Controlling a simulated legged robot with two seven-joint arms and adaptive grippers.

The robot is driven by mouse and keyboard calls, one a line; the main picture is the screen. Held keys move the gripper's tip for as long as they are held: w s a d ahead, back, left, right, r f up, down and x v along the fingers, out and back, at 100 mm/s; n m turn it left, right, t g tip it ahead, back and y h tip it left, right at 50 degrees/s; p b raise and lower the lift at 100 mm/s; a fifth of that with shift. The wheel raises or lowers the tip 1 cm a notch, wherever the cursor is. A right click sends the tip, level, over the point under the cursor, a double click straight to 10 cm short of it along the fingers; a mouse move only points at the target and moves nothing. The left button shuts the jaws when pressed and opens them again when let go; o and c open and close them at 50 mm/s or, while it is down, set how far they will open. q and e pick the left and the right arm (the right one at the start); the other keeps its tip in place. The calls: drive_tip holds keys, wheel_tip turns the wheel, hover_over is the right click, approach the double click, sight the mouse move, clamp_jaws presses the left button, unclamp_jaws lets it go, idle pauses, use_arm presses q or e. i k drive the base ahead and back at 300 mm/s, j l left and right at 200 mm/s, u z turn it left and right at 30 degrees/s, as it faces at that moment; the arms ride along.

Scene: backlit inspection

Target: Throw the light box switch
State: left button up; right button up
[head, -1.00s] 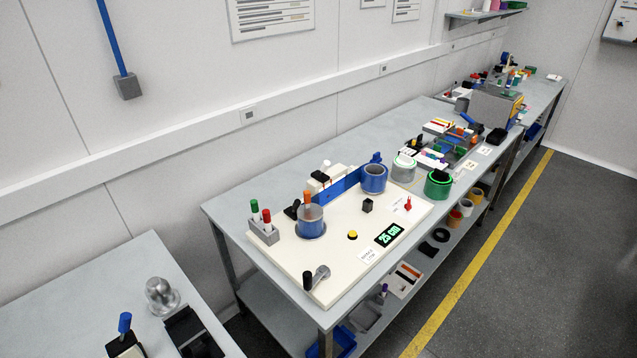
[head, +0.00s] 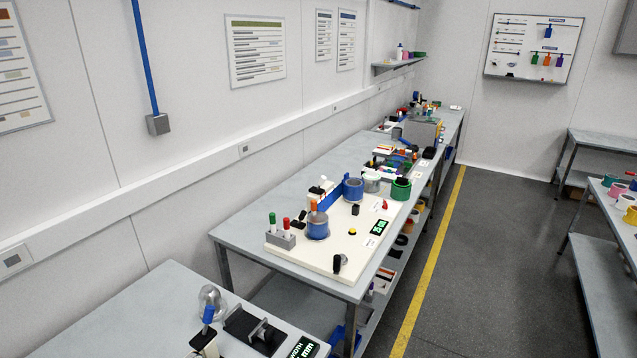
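I cannot make out a light box or its switch for certain. A grey box (head: 421,131) with a yellowish side stands far along the long bench (head: 240,233); I cannot tell what it is. A blue-handled lever (head: 208,316) stands on the near bench, cut off by the bottom edge. Neither of my grippers is in view.
The near bench (head: 168,292) also holds a glass-like dome (head: 212,298) and a black fixture (head: 254,332). A gap separates it from the long bench. The floor (head: 490,250) is open right of the yellow line (head: 430,265). Another bench (head: 597,250) stands at right.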

sight(321, 181)
drive_tip(key=i+l, duration=0.4)
drive_tip(key=l, duration=0.15)
drive_tip(key=i+l, duration=0.85)
drive_tip(key=l, duration=0.25)
drive_tip(key=i+l+u, duration=0.3)
drive_tip(key=l+u, duration=0.25)
drive_tip(key=i+l+u, duration=0.3)
drive_tip(key=l, duration=0.2)
drive_tip(key=l+u, duration=0.3)
drive_tip(key=k+l, duration=0.05)
